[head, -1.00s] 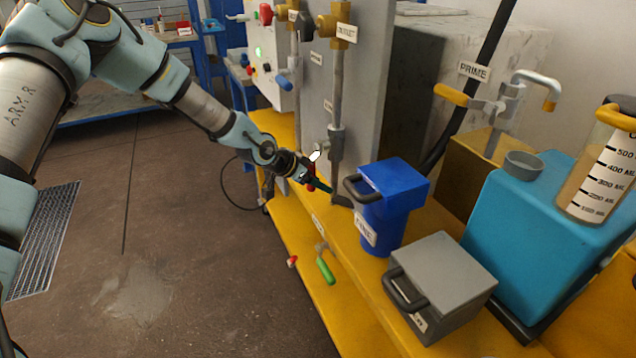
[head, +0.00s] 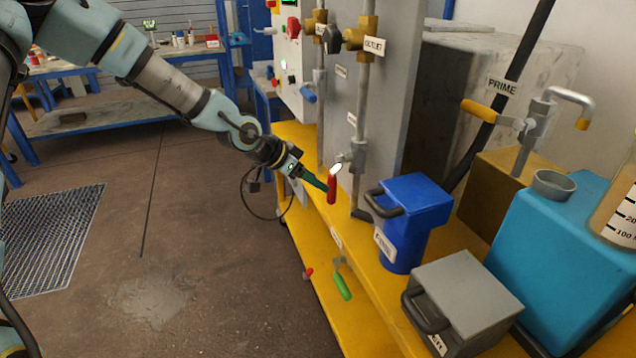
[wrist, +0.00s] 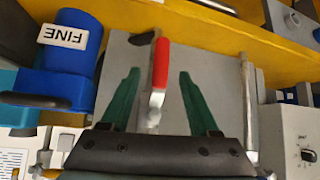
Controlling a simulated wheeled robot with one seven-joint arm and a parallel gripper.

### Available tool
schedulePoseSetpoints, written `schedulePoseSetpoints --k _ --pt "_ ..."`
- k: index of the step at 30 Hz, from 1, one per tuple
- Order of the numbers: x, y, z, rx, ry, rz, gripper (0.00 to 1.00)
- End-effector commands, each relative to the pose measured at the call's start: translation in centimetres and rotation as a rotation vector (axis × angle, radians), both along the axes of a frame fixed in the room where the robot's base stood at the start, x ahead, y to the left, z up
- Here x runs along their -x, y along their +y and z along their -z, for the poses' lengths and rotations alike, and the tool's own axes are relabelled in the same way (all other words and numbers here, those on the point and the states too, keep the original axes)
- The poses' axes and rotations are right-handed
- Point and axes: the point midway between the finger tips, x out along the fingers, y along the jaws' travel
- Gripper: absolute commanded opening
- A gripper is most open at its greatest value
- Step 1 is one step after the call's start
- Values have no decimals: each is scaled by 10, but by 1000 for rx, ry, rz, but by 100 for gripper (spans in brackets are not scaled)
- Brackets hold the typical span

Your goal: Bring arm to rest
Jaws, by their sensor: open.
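My arm reaches in from the upper left in the head view, and my gripper (head: 318,182) is beside a red-handled lever (head: 331,189) on the vertical pipe at the grey panel. In the wrist view my gripper (wrist: 158,95) is open, with its two green fingers apart. The red lever (wrist: 160,62) shows between them, with a gap on both sides. I cannot tell how deep the lever sits between the fingers.
A blue vessel (head: 402,240) labelled FINE and a grey box (head: 470,300) stand on the yellow bench (head: 350,285). A green handle (head: 342,286) hangs at the bench's front. A teal tank (head: 550,260) is at right. The floor (head: 200,230) to the left is clear.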

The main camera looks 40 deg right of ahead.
Motion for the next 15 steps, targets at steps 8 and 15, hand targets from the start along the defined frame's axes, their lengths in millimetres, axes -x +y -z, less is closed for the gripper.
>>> schedulePoseSetpoints --k 8,15 --pt "0 0 0 0 0 0 62" --pt "-3 4 1 -11 -1 -8 62"
